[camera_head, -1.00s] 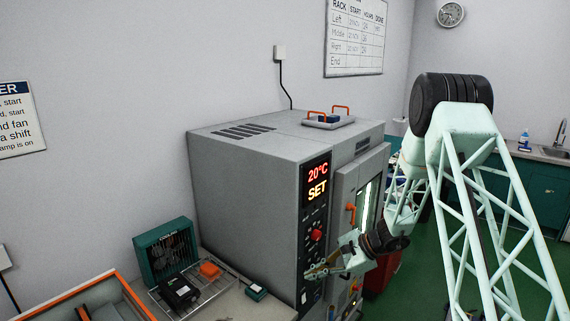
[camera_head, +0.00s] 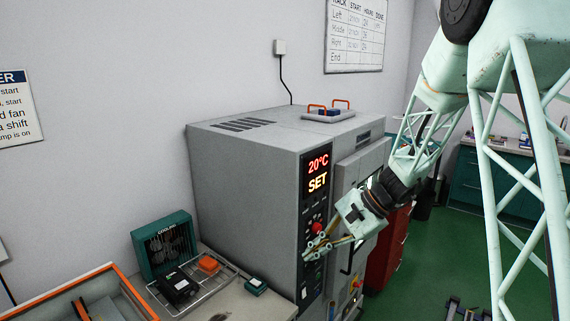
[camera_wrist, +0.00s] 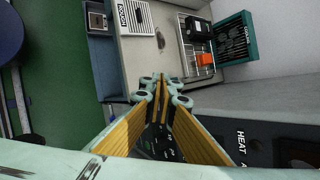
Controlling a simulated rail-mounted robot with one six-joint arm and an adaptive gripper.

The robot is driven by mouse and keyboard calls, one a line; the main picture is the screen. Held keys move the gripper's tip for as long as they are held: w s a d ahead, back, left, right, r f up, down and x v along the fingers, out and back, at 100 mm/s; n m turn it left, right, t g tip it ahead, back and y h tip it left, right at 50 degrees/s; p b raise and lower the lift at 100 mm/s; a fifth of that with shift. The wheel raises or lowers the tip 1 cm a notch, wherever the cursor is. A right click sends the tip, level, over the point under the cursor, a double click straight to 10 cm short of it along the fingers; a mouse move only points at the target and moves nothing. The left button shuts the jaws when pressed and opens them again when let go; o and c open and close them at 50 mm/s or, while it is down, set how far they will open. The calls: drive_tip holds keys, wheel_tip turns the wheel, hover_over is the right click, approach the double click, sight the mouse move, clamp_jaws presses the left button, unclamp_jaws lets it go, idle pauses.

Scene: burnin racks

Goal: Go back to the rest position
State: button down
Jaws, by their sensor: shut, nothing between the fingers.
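My gripper (camera_head: 308,252) hangs in front of the oven's control panel, pointing left, with its fingers together and nothing between them. The wrist view also shows its gripper fingertips (camera_wrist: 162,78) close together. The grey oven (camera_head: 245,185) stands in the middle of the head view. Its panel display (camera_head: 317,173) reads 20°C and SET. A red knob (camera_head: 317,228) sits just above my fingers. I cannot tell whether the fingers touch the panel. My arm partly hides the oven's front door.
On the bench left of the oven are a teal cooler (camera_head: 163,245), a wire rack (camera_head: 212,285) with a black block (camera_head: 177,287) and an orange block (camera_head: 208,264). An orange-rimmed bin (camera_head: 120,270) is at lower left. A red cabinet (camera_head: 388,255) stands behind my arm. Green floor is open at right.

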drive_tip(key=s+d+r+n+h+b, duration=0.1)
drive_tip(key=s+r+n+b, duration=0.1)
drive_tip(key=s+r, duration=0.35)
drive_tip(key=s+d+r+n+h+b, duration=0.1)
drive_tip(key=s+r+n, duration=0.15)
drive_tip(key=s, duration=0.65)
drive_tip(key=s+r+n+h+b, duration=0.1)
drive_tip(key=s+r+b, duration=0.1)
drive_tip(key=s+r, duration=0.35)
drive_tip(key=s+d+n+t+h+b, duration=0.1)
drive_tip(key=s+d+b, duration=0.1)
drive_tip(key=s, duration=0.6)
drive_tip(key=s+d+f+n+h+b, duration=0.1)
drive_tip(key=s+d+n+h+b, duration=0.1)
drive_tip(key=s+d, duration=0.3)
drive_tip(key=s+d+n+t+h+b, duration=0.1)
drive_tip(key=s+d, duration=0.3)
drive_tip(key=s, duration=0.9)
drive_tip(key=shift+f+n+t+h+b, duration=0.2)
drive_tip(key=shift+n+t+h+b, duration=0.1)
drive_tip(key=shift+n+h+b, duration=0.2)
drive_tip(key=shift+w, duration=0.15)
